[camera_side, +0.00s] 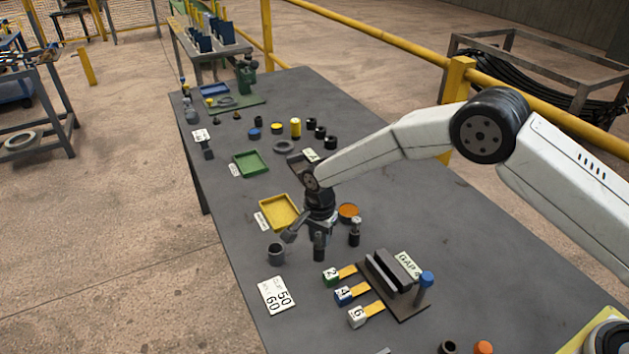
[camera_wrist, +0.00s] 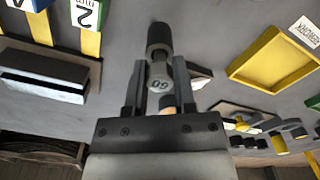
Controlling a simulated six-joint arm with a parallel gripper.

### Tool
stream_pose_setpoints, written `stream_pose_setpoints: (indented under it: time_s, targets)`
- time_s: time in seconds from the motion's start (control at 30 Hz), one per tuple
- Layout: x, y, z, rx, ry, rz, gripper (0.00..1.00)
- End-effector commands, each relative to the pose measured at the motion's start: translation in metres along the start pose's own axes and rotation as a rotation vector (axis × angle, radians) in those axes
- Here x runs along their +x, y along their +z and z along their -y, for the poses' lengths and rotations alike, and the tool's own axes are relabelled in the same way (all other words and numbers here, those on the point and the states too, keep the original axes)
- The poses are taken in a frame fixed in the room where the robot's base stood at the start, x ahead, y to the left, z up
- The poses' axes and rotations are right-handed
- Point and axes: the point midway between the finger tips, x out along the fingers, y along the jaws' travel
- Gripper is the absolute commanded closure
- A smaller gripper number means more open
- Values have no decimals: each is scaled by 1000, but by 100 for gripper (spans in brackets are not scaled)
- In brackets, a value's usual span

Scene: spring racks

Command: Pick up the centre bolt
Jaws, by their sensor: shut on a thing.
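My gripper (camera_side: 313,235) points down over the table, between the yellow tray and the gap fixture. In the wrist view my gripper (camera_wrist: 160,85) has its two dark fingers on either side of a bolt (camera_wrist: 159,76), shut on it. The bolt has a grey hex head marked 60 and a dark cylindrical far end. In the side view the bolt (camera_side: 319,249) shows below the fingers, roughly upright, its upper part partly hidden. I cannot tell whether its lower end touches the table. A similar bolt (camera_side: 355,236) stands upright to the right, apart from the gripper.
The gap fixture (camera_side: 396,288) with numbered yellow strips is front right. Bare tabletop lies between them.

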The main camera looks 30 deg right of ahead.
Motion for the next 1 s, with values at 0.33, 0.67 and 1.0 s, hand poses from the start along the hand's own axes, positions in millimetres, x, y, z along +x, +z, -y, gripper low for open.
stream_pose_setpoints:
  time_s: [0.33, 0.67, 1.0]
  targets:
    - [-43, 0, 0, 0, -2, -1, 100]
    - [-86, 0, 0, 0, 1, -1, 100]
    - [-94, 0, 0, 0, 2, -1, 100]
